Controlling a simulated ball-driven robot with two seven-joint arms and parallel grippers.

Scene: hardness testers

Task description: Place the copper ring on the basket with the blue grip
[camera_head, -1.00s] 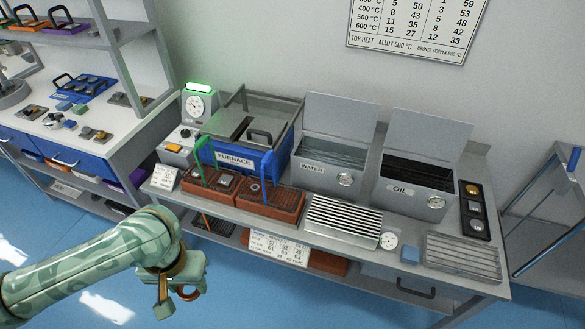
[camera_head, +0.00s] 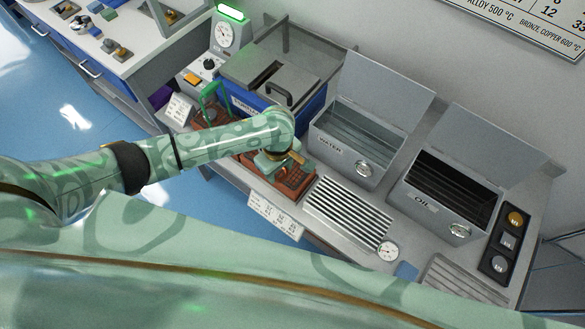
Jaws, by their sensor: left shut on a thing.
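My left gripper (camera_head: 283,168) is over the right reddish-brown basket (camera_head: 294,188), at the front of the bench beside the furnace. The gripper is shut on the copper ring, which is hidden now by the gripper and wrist. My arm covers the back of this basket and its blue grip. I cannot tell whether the ring touches the basket. The other basket, with a green grip (camera_head: 211,91), stands to the left, partly covered by my forearm. My right gripper is not in view.
The blue furnace (camera_head: 270,75) with its handled lid stands right behind the baskets. The open water tank (camera_head: 355,145) and oil tank (camera_head: 440,195) are to the right. A slatted grey rack (camera_head: 348,212) and a round gauge (camera_head: 387,250) lie in front of them.

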